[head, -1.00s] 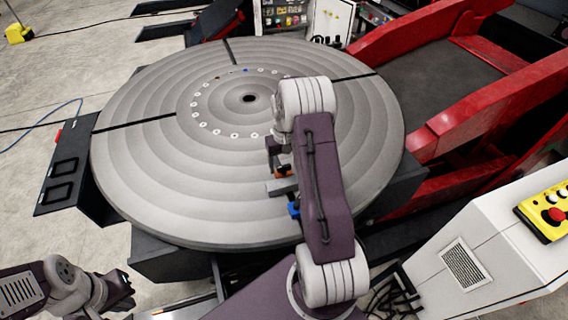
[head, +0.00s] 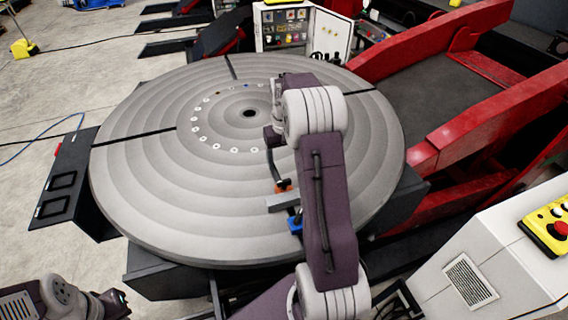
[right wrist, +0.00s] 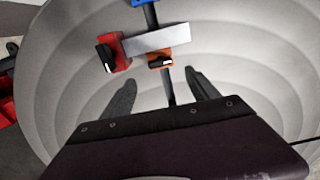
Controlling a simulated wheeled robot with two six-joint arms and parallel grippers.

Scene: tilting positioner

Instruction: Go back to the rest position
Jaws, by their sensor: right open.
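My right arm reaches over the round grey ribbed table (head: 150,190). My right gripper (head: 272,137) is partly hidden by its own wrist in the head view. In the right wrist view (right wrist: 163,92) its two dark fingers are apart and nothing is gripped. A clamp-like piece with a grey bar (head: 283,202), orange block (right wrist: 160,60), blue end (head: 295,222) and dark rod lies ahead of the fingers. The rod shows between the fingers in that picture; contact cannot be told. My left gripper (head: 118,303) is at the bottom left; its jaws are unclear.
A red block with a black knob (right wrist: 112,53) is beside the grey bar. Red frame beams (head: 480,115) stand right of the table. A white cabinet with a yellow control box (head: 548,228) is at lower right. An open electrical cabinet (head: 285,28) stands behind.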

